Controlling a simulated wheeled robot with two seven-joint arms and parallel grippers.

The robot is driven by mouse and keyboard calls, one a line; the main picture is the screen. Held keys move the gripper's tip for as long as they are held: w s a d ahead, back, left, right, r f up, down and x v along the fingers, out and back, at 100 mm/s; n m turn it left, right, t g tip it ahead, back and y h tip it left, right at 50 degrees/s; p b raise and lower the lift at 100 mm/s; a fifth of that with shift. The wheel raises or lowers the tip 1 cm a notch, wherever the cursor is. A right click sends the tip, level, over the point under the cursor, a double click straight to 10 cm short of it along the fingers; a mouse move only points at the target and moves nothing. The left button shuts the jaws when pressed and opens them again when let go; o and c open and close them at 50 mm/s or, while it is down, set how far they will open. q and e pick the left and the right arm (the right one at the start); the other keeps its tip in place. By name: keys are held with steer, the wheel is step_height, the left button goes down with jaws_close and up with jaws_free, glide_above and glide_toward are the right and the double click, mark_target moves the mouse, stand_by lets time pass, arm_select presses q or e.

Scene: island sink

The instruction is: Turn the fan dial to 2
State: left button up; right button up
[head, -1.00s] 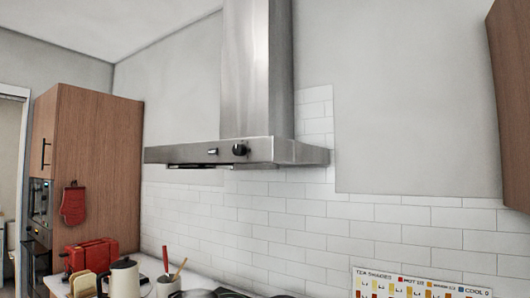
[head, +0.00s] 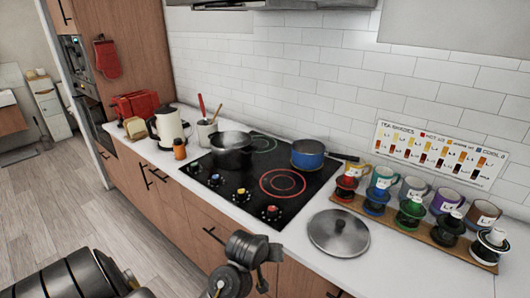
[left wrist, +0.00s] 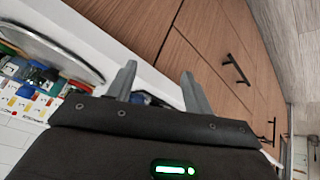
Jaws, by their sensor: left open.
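The range hood (head: 285,6) shows only as a metal lower edge at the top of the head view. Its fan dial cannot be made out there now. In the left wrist view my left gripper (left wrist: 158,84) is open, its two grey fingers apart and nothing seen between them. Behind the fingers are the counter's front edge and wooden cabinet fronts, well below the hood. Dark links of mine show along the bottom of the head view, but no fingertips are clear there. My right gripper is not identifiable in either view.
Below the hood, the black cooktop (head: 310,172) holds a dark pot (head: 231,155) and a blue pan (head: 307,155). A lid (head: 338,235) lies on the counter, beside a wooden rack (head: 415,236) of mugs. A kettle (head: 168,127) stands left. The floor at left is clear.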

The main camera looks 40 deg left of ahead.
arm_select(q)
steer(key=w+a+r+n+t, duration=0.3)
steer(key=w+r+n, duration=0.15)
steer(key=r, duration=0.75)
steer(key=w+a+r+n+t, duration=0.2)
steer(key=w+a+r+n, duration=0.3)
steer(key=r, duration=0.8)
steer(key=w+a+r+n+t, duration=0.25)
steer(key=r+n, duration=0.35)
steer(key=r, duration=0.6)
steer(key=s+a+r+n+t+h, duration=0.1)
steer(key=s+r+n+t, duration=0.2)
steer(key=r, duration=0.6)
steer(key=s+a+r+n+t+h, duration=0.15)
steer(key=r+n, duration=0.25)
steer(key=r, duration=0.6)
steer(key=s+a+r+n+t+h, duration=0.1)
steer(key=s+r+n+t, duration=0.25)
steer(key=r, duration=0.55)
steer(key=p+x, duration=0.5)
steer(key=x, duration=0.5)
steer(key=shift+w+m+p, duration=0.3)
steer(key=shift+w+p, duration=0.05)
steer(key=shift+d+g, duration=0.2)
steer(key=shift+g, duration=0.05)
